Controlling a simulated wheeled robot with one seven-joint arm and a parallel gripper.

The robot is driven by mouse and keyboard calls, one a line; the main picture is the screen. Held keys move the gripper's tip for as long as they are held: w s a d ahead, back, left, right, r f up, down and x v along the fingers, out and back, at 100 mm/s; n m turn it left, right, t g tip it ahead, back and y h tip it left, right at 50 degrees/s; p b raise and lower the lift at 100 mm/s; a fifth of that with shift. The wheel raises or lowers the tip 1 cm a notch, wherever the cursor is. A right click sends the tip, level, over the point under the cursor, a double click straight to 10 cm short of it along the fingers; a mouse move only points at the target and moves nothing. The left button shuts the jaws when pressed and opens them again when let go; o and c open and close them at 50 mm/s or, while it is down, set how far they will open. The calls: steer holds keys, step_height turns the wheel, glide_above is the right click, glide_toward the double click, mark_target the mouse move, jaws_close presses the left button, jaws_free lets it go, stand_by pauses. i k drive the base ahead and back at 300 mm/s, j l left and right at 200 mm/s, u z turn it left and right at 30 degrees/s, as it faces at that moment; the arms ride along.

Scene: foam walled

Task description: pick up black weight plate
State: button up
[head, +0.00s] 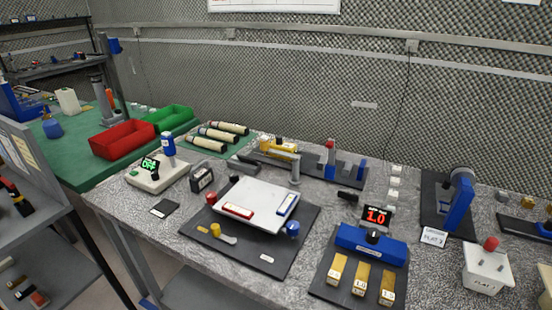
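I cannot tell for sure which thing is the black weight plate. A small flat dark square (164,208) lies on the grey speckled bench at the left, near its front edge. A black block with a pale label (202,179) stands a little behind it and to the right. A small black piece (347,197) lies farther right, behind the large dark mat. My gripper is not in view.
A white tilted platform (254,203) stands on a dark mat (265,262) mid-bench. A blue device (371,243) with brass blocks (360,279) is to the right. A white OFF-display box (152,181) stands left. Red (122,140) and green (172,120) bins sit on a green table.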

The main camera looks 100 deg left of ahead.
mark_target(198, 182)
steer(key=u, duration=2.95)
